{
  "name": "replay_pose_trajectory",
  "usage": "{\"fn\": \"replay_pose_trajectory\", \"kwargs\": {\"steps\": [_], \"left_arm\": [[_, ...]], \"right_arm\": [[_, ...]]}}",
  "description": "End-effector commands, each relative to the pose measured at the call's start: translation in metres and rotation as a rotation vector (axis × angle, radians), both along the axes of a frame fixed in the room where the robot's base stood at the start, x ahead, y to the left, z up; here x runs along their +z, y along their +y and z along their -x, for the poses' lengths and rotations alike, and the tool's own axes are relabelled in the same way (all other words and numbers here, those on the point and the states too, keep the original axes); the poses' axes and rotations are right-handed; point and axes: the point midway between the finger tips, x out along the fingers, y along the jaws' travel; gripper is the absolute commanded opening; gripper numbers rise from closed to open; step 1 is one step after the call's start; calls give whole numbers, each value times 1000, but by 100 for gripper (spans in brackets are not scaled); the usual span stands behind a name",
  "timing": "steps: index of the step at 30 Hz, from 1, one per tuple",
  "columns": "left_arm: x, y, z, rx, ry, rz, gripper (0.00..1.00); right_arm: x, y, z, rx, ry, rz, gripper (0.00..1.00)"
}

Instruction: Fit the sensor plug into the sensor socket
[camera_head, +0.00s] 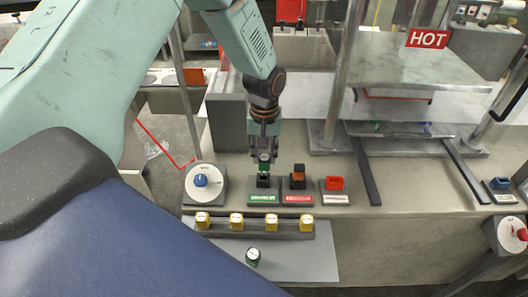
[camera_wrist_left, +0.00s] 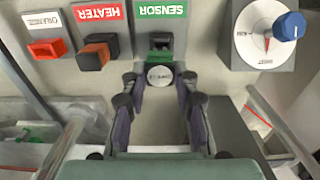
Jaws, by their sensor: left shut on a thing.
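My left gripper (camera_head: 264,148) points down over the bench and is shut on the sensor plug (camera_head: 264,158), which has a round pale cap and a green body. In the left wrist view the cap (camera_wrist_left: 160,75) sits between the fingertips. The dark sensor socket (camera_head: 263,181), behind a green SENSOR label (camera_head: 263,198), is just below the plug in the head view. I cannot tell whether the plug's lower end touches the socket or is inside it. In the left wrist view the SENSOR label (camera_wrist_left: 160,9) is clear. My right gripper is not in view.
To the right stand the heater socket with an orange-brown plug (camera_head: 298,171) and a socket with a red plug (camera_head: 335,183). A blue-knobbed dial (camera_head: 201,180) stands left. A press marked HOT (camera_head: 428,38) stands behind right.

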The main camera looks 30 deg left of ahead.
Motion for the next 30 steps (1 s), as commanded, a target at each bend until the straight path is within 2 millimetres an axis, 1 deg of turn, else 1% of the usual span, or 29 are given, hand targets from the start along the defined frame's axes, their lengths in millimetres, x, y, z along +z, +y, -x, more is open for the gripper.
{"fn": "replay_pose_trajectory", "kwargs": {"steps": [12,22,30], "left_arm": [[0,0,0,0,0,0,0],[1,-1,2,0,0,0,0],[-1,-1,2,0,0,0,0]], "right_arm": [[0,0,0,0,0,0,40],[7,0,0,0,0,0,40],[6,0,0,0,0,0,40]]}}
